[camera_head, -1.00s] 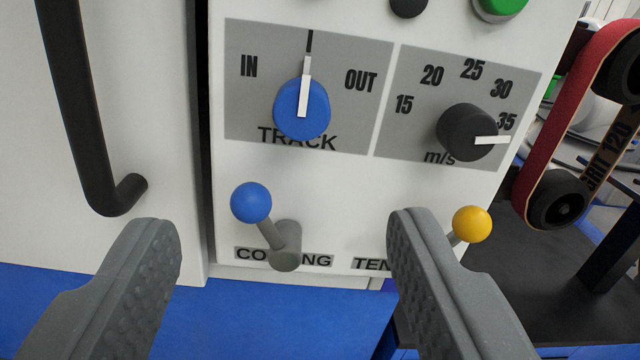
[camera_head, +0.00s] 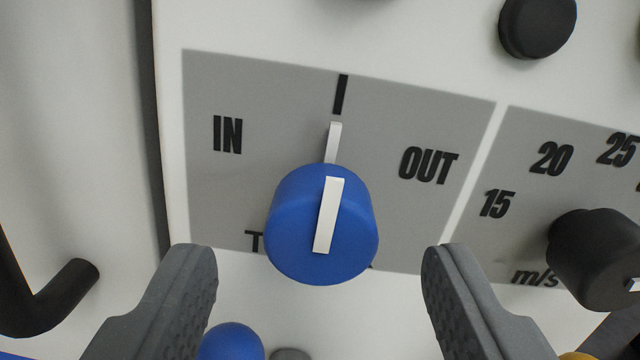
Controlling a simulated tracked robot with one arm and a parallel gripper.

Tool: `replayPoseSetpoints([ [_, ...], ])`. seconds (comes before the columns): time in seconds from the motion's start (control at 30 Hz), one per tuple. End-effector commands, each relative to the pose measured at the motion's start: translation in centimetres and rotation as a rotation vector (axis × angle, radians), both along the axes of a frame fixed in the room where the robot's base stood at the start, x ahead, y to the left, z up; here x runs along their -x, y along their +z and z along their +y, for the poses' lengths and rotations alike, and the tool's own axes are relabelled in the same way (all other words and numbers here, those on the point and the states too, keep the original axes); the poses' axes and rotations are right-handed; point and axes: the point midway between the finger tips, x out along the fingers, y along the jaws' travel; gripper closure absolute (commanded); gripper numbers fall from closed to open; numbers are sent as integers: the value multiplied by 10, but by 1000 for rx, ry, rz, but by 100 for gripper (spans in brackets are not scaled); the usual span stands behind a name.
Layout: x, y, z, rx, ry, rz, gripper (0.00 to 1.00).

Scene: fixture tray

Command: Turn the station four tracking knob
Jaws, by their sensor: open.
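The blue tracking knob (camera_head: 322,225) sits on a grey label plate (camera_head: 240,90) marked IN on the left and OUT on the right. Its white pointer line is close to upright, leaning slightly right at the top, below a black centre mark. The knob partly covers the word TRACK. My gripper (camera_head: 322,258) is open, with one finger low on the left and one low on the right of the knob. Neither finger appears to touch it, and nothing is held.
A black m/s speed knob (camera_head: 595,258) is at the right, beyond the right finger. A black button (camera_head: 538,25) is at the upper right. A blue lever ball (camera_head: 232,342) shows below, near the left finger. A black handle (camera_head: 50,295) is at the lower left.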

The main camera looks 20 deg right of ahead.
Motion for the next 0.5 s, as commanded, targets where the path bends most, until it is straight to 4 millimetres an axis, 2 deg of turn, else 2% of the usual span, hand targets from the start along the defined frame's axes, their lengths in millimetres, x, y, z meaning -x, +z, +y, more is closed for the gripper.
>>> replayPoseSetpoints([
  [0.2,-20,-1,-7,-1,-2,-3,44],
  [0.5,-28,0,-9,1,0,1,44],
])
